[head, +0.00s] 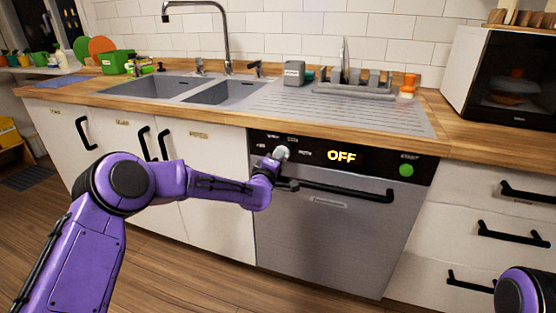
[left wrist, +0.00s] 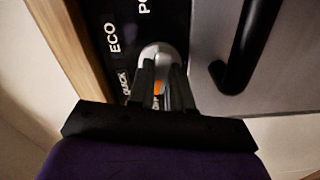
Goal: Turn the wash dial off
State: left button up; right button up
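The wash dial (head: 281,153) is a pale silver knob at the left of the dishwasher's black control panel. The panel's display (head: 341,156) reads OFF in yellow. My left gripper (head: 274,161) is at the dial. In the left wrist view, the dial (left wrist: 160,50) sits at the tips of my left gripper's two dark fingers (left wrist: 161,75), which are close together on either side of it. An orange mark shows between the fingers, and labels such as ECO and QUICK are beside the dial. The fingers hide part of the dial. My right gripper is out of view.
The dishwasher's black bar handle (head: 335,190) runs just below the panel, close to my left gripper; it also shows in the left wrist view (left wrist: 245,50). A green start button (head: 406,170) is at the panel's right. The wooden counter edge overhangs above.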

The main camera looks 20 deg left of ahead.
pick_arm(q)
jog(key=o, duration=0.4)
jog(key=s, duration=1)
jog(key=shift+s+a, duration=0.15)
jog(key=shift+s, duration=0.1)
